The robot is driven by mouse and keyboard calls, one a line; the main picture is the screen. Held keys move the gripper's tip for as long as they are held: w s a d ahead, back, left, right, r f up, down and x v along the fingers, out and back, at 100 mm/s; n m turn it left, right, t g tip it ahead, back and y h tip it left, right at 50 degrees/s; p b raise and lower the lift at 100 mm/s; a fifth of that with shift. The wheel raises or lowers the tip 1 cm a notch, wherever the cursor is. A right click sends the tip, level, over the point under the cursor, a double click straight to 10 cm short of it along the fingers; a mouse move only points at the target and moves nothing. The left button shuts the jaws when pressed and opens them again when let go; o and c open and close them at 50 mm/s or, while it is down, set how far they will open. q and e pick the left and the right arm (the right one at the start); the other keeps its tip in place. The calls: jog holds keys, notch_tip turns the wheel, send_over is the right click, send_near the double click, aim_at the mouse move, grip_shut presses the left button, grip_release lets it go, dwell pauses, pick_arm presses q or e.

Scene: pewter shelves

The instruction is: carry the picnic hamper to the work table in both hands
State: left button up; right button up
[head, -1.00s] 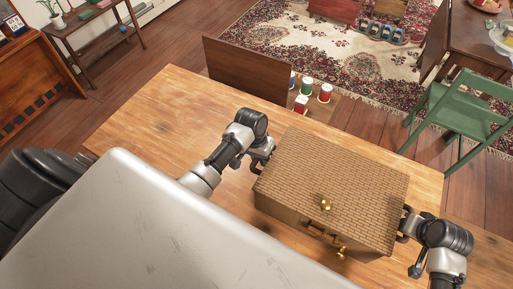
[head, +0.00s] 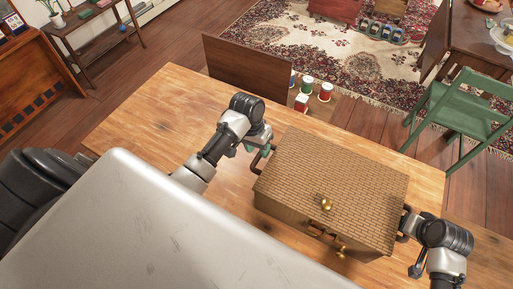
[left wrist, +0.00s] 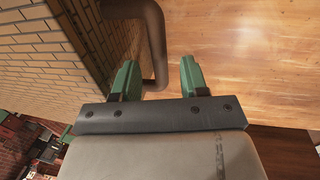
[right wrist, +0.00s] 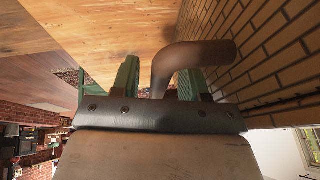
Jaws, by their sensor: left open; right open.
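The picnic hamper (head: 340,180), a brown woven box with gold fittings on its front, sits closed on a wooden table. My left gripper (head: 259,143) is open by its left handle (head: 259,160). In the left wrist view, the brown handle (left wrist: 155,40) shows between the green fingertips (left wrist: 157,75), not clamped. My right gripper (head: 408,228) is at the hamper's right end, partly hidden. In the right wrist view, the other handle (right wrist: 200,54) runs between the open green fingers (right wrist: 158,80). Neither gripper grips a handle.
The wooden tabletop (head: 150,115) is bare left of the hamper. Beyond it stand a dark wooden panel (head: 247,70) and several small red, green and white tins (head: 325,92). A green chair (head: 465,105) and patterned rug (head: 345,50) lie farther off.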

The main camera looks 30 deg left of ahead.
jog(key=shift+r, duration=0.2)
pick_arm(q)
notch_tip(320, 180, up, 7)
jog(key=a, duration=0.1)
jog(key=shift+a+f, duration=0.15)
jog(key=shift+a, duration=0.05)
pick_arm(e)
jog(key=v, duration=1.1)
jog(key=shift+s+r, duration=0.2)
jog(key=shift+r, duration=0.05)
jog(key=shift+d, duration=0.15)
